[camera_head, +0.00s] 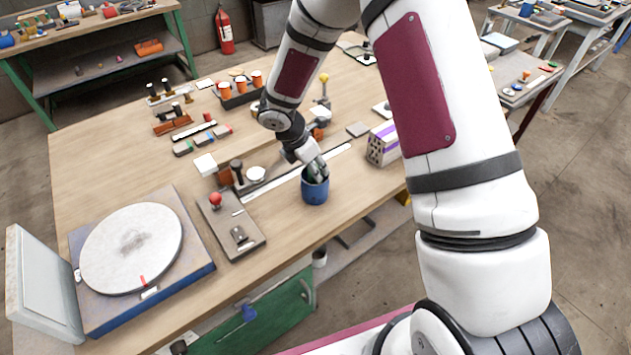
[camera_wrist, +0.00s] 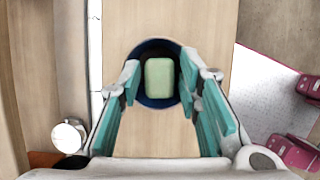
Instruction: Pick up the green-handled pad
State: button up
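A pale green rounded block (camera_wrist: 159,78), which looks like the handle of the green-handled pad, shows inside a dark blue cup (camera_wrist: 155,103) in the wrist view. The rest of the pad is hidden below it. In the head view the blue cup (camera_head: 314,194) stands upright near the table's front edge. My gripper (camera_head: 315,173) points down at the cup's mouth. In the wrist view my gripper (camera_wrist: 160,77) is open, with one teal finger on each side of the green block and a gap to it on both sides. How deep the fingertips reach is unclear.
A grey plate with a red knob (camera_head: 231,224) lies left of the cup. A white perforated block with purple stripes (camera_head: 383,146) stands to the right. A white turntable (camera_head: 131,248) is at the far left. The wooden table (camera_head: 300,236) is bare in front.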

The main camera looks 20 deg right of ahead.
jog(key=shift+d+f, duration=0.1)
jog(key=shift+f, duration=0.25)
jog(key=shift+c, duration=0.3)
grip_shut()
jog(key=shift+r, duration=0.1)
